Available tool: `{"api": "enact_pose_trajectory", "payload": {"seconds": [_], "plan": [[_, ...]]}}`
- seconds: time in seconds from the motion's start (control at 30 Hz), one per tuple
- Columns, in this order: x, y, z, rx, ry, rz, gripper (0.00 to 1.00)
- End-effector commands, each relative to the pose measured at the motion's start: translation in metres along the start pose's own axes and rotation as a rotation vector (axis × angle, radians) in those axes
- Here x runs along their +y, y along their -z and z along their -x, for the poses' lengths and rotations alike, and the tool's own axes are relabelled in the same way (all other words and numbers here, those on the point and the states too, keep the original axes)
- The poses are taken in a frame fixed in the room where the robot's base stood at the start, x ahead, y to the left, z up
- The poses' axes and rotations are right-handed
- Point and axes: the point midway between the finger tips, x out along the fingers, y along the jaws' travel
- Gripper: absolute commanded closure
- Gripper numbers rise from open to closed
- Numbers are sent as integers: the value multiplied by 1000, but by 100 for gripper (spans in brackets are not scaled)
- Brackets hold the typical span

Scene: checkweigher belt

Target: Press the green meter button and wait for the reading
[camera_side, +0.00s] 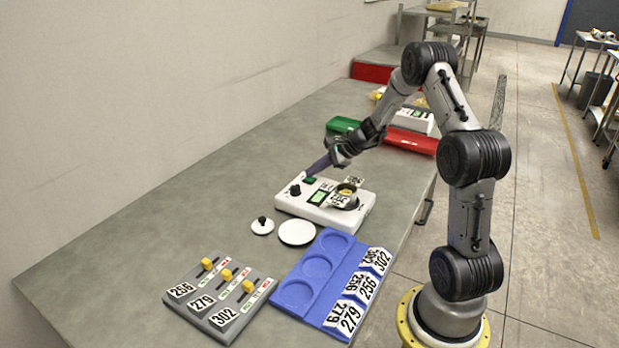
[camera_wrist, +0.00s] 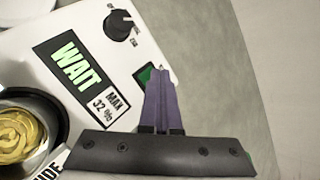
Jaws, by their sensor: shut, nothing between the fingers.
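The white meter (camera_side: 280,204) stands on the grey bench, with a black knob (camera_side: 295,190) and a green-lit display (camera_side: 318,197). In the wrist view, the display (camera_wrist: 76,64) reads WAIT, beside a MAX 32 % label. The green button (camera_side: 309,181) also shows in the wrist view (camera_wrist: 146,76), partly hidden by my fingers. My gripper (camera_side: 311,172) is shut and empty, its purple fingertips (camera_wrist: 160,72) at the button; they appear to touch it, but I cannot tell how far it is pressed.
A blue tray (camera_side: 341,241) with three empty round recesses and number tags lies in front. A grey panel (camera_side: 213,316) with yellow sliders is at front left. A white disc (camera_side: 297,233) and a small black-knobbed lid (camera_side: 262,226) lie nearby.

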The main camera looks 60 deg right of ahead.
Motion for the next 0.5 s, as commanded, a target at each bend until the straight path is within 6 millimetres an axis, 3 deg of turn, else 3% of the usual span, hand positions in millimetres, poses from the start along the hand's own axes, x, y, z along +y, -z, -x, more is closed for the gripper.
{"api": "enact_pose_trajectory", "payload": {"seconds": [0.5], "plan": [[-8,-9,12,0,-2,0,100]]}}
